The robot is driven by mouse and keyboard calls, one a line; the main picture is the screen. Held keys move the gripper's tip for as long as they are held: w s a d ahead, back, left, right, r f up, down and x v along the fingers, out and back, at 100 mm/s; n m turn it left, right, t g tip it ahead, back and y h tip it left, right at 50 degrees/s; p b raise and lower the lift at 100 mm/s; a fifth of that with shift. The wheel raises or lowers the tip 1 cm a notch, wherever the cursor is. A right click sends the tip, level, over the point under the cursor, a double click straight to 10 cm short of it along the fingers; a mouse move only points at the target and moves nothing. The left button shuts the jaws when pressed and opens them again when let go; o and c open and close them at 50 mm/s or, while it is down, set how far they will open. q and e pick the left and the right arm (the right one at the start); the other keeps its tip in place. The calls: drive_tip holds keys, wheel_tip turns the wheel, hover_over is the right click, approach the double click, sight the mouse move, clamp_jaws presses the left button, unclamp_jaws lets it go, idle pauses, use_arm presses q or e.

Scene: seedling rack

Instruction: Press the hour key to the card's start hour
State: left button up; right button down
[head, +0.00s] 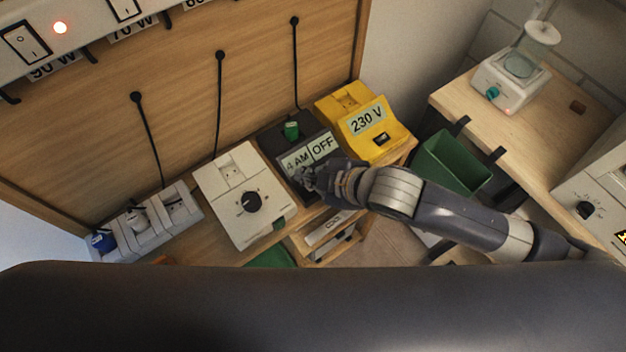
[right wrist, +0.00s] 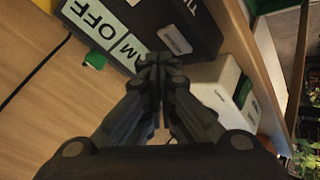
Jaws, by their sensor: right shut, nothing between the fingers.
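The dark timer box (head: 268,142) stands on the bench between a white dial unit and a yellow box. Its pale display (head: 311,154) reads "4 AM" and "OFF"; the first character is partly hard to read. In the right wrist view the display (right wrist: 104,27) appears turned over, with the hour partly hidden by my fingers. My right gripper (head: 308,178) is shut and empty, its fingertips at the box's front edge below the hour display. The hour key is hidden behind the fingers, and I cannot tell whether they touch it. No start-hour card is readable. My left gripper is out of view.
The yellow "230 V" box (head: 353,126) stands right of the timer, the white dial unit (head: 226,212) left. A green plug (head: 291,130) sits on the timer's back. A power strip (head: 150,222) is far left. A green bin (head: 449,163) hangs at the right table.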

drive_tip(key=shift+f, duration=0.15)
drive_tip(key=shift+f, duration=0.25)
drive_tip(key=shift+f, duration=0.4)
idle(0.9)
drive_tip(key=shift+r, duration=0.1)
drive_tip(key=shift+r+p, duration=0.7)
drive_tip(key=shift+p, duration=0.3)
drive_tip(key=shift+r, duration=0.1)
wheel_tip(320, 180, up, 3)
drive_tip(key=p, duration=0.3)
drive_tip(key=shift+r+p, duration=0.85)
drive_tip(key=shift+r, duration=0.1)
